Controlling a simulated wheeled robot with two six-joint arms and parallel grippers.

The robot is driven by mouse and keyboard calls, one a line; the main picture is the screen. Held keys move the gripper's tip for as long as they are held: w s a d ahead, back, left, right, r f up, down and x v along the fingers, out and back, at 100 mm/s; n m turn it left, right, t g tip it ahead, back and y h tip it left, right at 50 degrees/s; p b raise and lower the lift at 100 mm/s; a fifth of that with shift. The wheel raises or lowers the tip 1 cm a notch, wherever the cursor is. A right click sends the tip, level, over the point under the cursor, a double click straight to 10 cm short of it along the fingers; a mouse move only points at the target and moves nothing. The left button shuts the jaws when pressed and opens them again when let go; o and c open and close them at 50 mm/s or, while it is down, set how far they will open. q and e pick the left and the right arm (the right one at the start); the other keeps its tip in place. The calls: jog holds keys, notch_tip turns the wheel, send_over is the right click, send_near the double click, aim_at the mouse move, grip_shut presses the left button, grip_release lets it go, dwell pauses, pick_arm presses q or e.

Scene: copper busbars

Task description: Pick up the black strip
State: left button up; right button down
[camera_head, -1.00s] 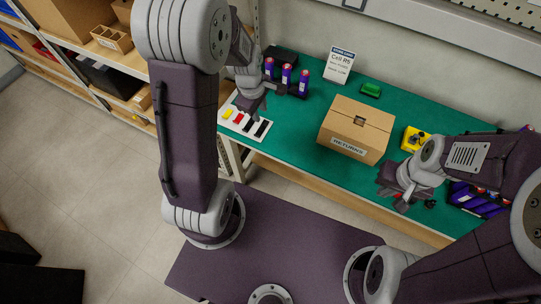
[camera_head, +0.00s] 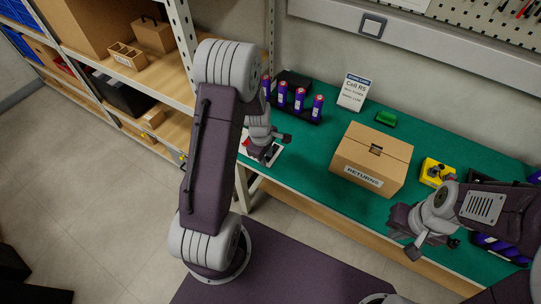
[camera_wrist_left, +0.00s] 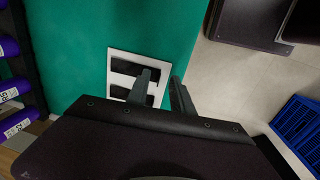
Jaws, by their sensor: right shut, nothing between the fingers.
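A white card (camera_wrist_left: 114,55) lies on the green bench top, with dark strips on it in the left wrist view. One black strip (camera_wrist_left: 130,68) lies at the card's upper part and another dark strip (camera_wrist_left: 118,92) lies below it. My left gripper (camera_wrist_left: 166,80) is open, its two fingers apart over the card's right side, with nothing seen between them. In the head view my left gripper (camera_head: 263,154) is low over the card and hides most of it. My right gripper (camera_head: 410,245) is shut and empty near the bench's front edge at right.
A row of purple cylinders (camera_head: 299,99) stands behind the card. A cardboard returns box (camera_head: 371,160), a yellow block (camera_head: 436,172), a green object (camera_head: 386,118) and a sign (camera_head: 353,92) stand to the right. A shelf post (camera_head: 182,45) rises at left.

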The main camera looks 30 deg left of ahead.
pick_arm(q)
jog(key=shift+w+f, duration=0.15)
jog(key=shift+f, duration=0.45)
grip_shut()
jog(key=shift+r, duration=0.1)
jog(key=r, duration=0.2)
jog(key=r+p, duration=0.1)
jog(key=r, duration=0.1)
jog(key=shift+d+r, duration=0.2)
jog(key=shift+r, duration=0.1)
jog(key=d+r+p, duration=0.1)
jog(key=d+r, duration=0.5)
jog(key=d, duration=0.5)
jog(key=shift+w+d+r, duration=0.15)
jog(key=shift+w, duration=0.25)
